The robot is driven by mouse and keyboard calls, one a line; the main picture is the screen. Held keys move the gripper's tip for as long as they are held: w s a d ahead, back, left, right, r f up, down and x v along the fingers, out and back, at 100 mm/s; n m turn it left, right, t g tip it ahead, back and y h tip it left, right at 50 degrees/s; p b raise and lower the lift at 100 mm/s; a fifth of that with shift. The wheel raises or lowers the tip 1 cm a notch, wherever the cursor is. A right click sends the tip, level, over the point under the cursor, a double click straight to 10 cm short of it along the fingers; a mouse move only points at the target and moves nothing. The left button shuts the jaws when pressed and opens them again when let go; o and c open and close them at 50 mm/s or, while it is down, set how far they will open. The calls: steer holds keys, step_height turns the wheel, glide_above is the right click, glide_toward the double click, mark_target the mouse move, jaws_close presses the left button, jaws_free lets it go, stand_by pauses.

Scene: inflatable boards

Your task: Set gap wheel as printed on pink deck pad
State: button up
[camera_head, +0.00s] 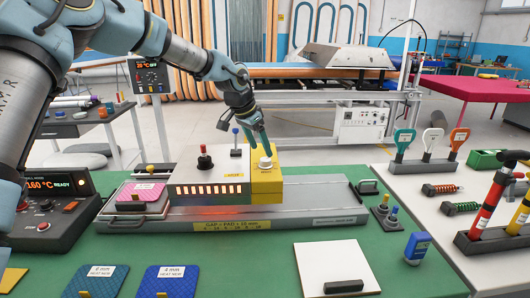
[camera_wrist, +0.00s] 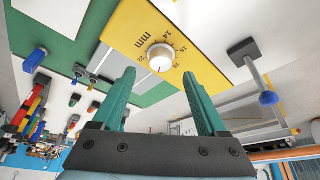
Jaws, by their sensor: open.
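The gap wheel (camera_wrist: 161,57) is a white round knob on a yellow plate (camera_wrist: 128,35) with numbers around it and "MM". Its exact setting is hard to read. In the head view the wheel (camera_head: 265,161) sits on the yellow block at the machine's right end. My gripper (camera_head: 258,143) is open just above it, green fingers pointing down; in the wrist view the fingertips (camera_wrist: 158,76) are apart, with the knob beyond the gap between them. The pink deck pad (camera_head: 141,198) lies on the machine's left side, with a white label too small to read.
A grey carriage (camera_head: 208,178) with a red-knobbed lever (camera_head: 204,158) and blue-knobbed lever (camera_head: 235,137) stands beside the wheel. A yellow strip (camera_head: 232,225) on the base starts "GAP = PAD +". Blue pads (camera_head: 165,281) and a heater box (camera_head: 50,210) are nearer.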

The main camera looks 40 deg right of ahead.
mark_target(265, 159)
steer(key=shift+p+x, duration=0.65)
steer(key=shift+x, duration=1.65)
jaws_close()
